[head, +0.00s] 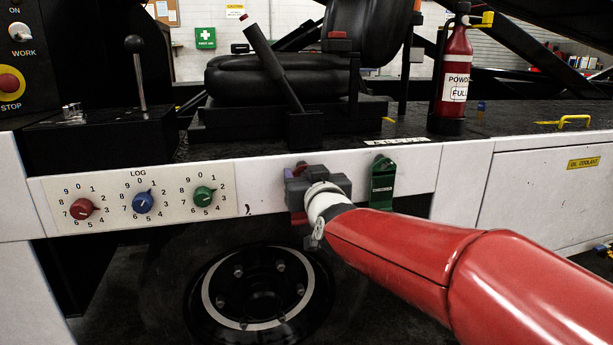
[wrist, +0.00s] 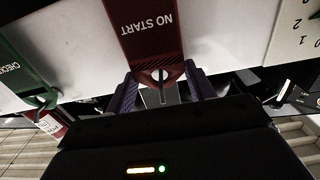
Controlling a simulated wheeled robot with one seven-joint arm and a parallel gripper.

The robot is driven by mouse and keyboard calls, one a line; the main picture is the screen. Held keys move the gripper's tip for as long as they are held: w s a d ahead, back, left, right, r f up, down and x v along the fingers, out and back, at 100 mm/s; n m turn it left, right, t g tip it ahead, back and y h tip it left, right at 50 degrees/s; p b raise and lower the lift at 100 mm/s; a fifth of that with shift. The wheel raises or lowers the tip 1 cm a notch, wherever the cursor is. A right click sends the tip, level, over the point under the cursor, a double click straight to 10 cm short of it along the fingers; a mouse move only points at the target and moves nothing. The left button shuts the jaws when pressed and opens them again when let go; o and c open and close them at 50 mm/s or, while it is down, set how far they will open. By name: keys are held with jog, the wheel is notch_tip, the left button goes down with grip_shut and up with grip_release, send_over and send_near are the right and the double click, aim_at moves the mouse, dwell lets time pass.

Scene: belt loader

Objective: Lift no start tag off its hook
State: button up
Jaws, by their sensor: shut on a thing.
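The red NO START tag (wrist: 153,32) fills the upper middle of the wrist view, its lettering upside down there. My gripper (wrist: 162,84) has its purple fingers shut on the tag's holed end, one on each side. A metal hook (wrist: 162,86) shows at the hole, so the tag appears still at its hook; whether they touch is unclear. In the head view my gripper (head: 304,182) is at the white panel, and the arm hides most of the tag.
A green tag (head: 382,184) hangs just right of my gripper. Red (head: 82,209), blue (head: 143,202) and green (head: 203,196) dials sit to the left. A fire extinguisher (head: 454,80) stands on the deck above. A wheel (head: 262,290) is below.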

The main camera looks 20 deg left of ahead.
jog(key=shift+r, duration=0.4)
jog(key=shift+s+d, duration=0.1)
jog(key=shift+s, duration=0.05)
jog(key=shift+s+d+r, duration=0.1)
jog(key=shift+s+d, duration=0.2)
jog(key=shift+s, duration=0.2)
jog(key=shift+s+d+r+b, duration=0.1)
jog(key=shift+s+r+b, duration=0.1)
jog(key=shift+b, duration=0.1)
jog(key=b+v, duration=0.2)
jog(key=v, duration=0.4)
jog(key=shift+s+d+r+b, duration=0.2)
jog(key=shift+s+r+b, duration=0.1)
jog(key=shift+s+b, duration=0.1)
dwell(0.8)
